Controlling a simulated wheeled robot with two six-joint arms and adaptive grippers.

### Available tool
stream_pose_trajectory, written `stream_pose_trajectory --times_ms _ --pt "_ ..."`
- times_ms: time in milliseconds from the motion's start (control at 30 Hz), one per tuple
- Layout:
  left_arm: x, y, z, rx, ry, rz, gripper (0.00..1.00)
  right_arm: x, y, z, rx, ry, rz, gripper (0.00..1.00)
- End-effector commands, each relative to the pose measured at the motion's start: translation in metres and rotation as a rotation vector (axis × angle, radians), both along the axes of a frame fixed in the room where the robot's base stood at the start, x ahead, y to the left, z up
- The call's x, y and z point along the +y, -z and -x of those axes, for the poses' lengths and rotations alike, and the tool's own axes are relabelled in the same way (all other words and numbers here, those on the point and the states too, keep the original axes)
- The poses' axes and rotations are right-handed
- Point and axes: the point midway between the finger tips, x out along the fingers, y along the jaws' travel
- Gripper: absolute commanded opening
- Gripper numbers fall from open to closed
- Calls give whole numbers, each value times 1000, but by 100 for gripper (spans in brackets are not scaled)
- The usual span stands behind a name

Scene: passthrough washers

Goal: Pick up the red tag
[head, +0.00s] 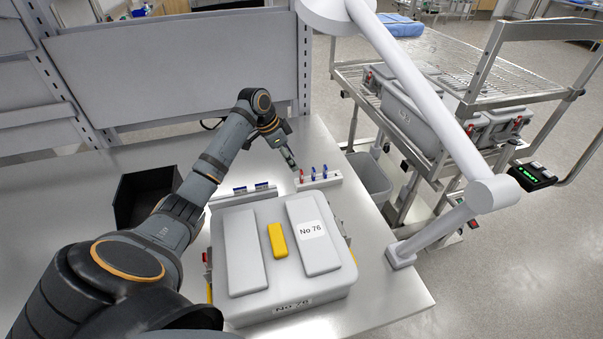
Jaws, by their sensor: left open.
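A small red tag (301,176) stands upright at the left end of a white holder (333,182) at the back right of the table. Two blue tags (324,170) stand beside it in the same holder. My left gripper (292,165) is open, with its fingers pointing down just above and to the left of the red tag. The fingertips are small in the picture, and I cannot tell whether they touch the tag. My right gripper is not in view.
A grey case (265,285) labelled No 76 lies in front of the holder. A second holder (240,199) with blue tags is behind it. A black bin (130,205) stands left. A white jointed post (430,110) rises at the table's right edge, near a cart (470,99) with cases.

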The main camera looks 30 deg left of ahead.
Motion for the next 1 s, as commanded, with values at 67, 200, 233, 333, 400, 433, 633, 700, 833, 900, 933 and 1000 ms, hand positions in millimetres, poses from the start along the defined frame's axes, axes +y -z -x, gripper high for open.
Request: stream_pose_trajectory --times_ms 67,200,233,333,400,433,633,700,833,900,933,1000 --pt "-6 12 -4 3 1 4 47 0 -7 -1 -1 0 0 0" --pt "-10 30 -10 2 1 2 47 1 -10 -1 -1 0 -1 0" --pt "-10 32 -10 1 1 1 47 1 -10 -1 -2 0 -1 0" --pt "-10 35 -11 0 0 0 47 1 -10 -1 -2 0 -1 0" --pt "-11 37 -12 2 1 1 47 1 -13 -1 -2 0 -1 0" --pt "-13 39 -13 3 1 1 47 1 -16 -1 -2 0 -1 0" --pt "-23 70 -22 3 1 2 47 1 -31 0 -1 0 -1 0" --pt "-25 78 -25 1 1 1 47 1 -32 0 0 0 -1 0" --pt "-25 83 -26 1 1 -2 47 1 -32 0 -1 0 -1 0" --pt "-25 83 -26 1 2 -2 47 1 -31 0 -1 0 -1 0" --pt "-25 83 -26 1 2 -2 47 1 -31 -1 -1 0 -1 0" --pt "-25 83 -26 1 2 -2 42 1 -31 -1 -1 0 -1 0"
